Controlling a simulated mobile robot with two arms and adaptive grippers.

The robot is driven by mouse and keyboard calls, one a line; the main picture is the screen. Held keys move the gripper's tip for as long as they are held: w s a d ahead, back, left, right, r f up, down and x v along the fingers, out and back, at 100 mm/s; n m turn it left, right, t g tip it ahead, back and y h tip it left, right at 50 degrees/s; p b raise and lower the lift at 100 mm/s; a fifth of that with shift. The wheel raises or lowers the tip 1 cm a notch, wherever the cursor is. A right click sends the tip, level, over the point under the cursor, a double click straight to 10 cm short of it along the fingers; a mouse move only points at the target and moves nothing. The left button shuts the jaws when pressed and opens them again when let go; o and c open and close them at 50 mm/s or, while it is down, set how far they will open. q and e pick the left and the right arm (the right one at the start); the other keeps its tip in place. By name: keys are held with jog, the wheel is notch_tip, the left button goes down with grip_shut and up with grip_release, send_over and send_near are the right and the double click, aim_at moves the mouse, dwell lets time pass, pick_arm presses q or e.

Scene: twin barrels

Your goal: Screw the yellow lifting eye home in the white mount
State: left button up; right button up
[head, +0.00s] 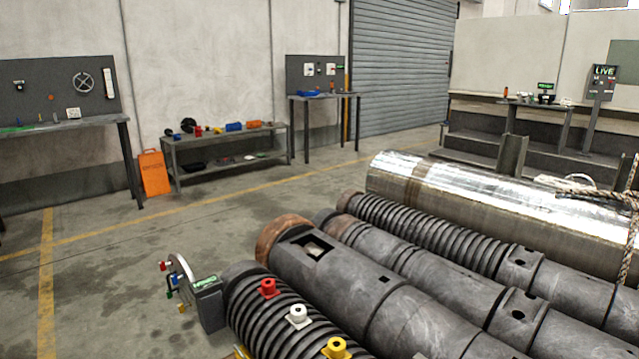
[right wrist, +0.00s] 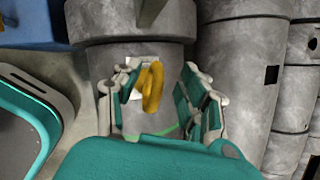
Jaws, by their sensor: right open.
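The yellow lifting eye (right wrist: 152,86) shows in the right wrist view as an upright ring at the white mount (right wrist: 136,63) on a grey barrel. I cannot tell how deep its thread sits. My right gripper (right wrist: 160,82) is open, with one finger on each side of the eye. The eye stands between the fingers, and no clear contact shows. The fingers and palm hide part of the mount and barrel. In the head view neither gripper shows, and I cannot pick out the eye there. My left gripper is in neither view.
In the head view, red (head: 268,288), white (head: 298,316) and yellow (head: 337,348) fittings sit on a ribbed barrel. Dark barrels and a shiny cylinder (head: 480,205) lie side by side at right. A workbench (head: 225,140) stands by the back wall.

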jog(key=shift+f+b, duration=0.5)
jog(key=shift+f, duration=0.15)
jog(key=shift+f+b, duration=0.9)
jog(key=shift+f, duration=0.3)
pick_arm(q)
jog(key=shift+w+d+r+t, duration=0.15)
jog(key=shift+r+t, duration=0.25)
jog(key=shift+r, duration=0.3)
pick_arm(e)
jog(key=shift+c, duration=0.4)
grip_shut()
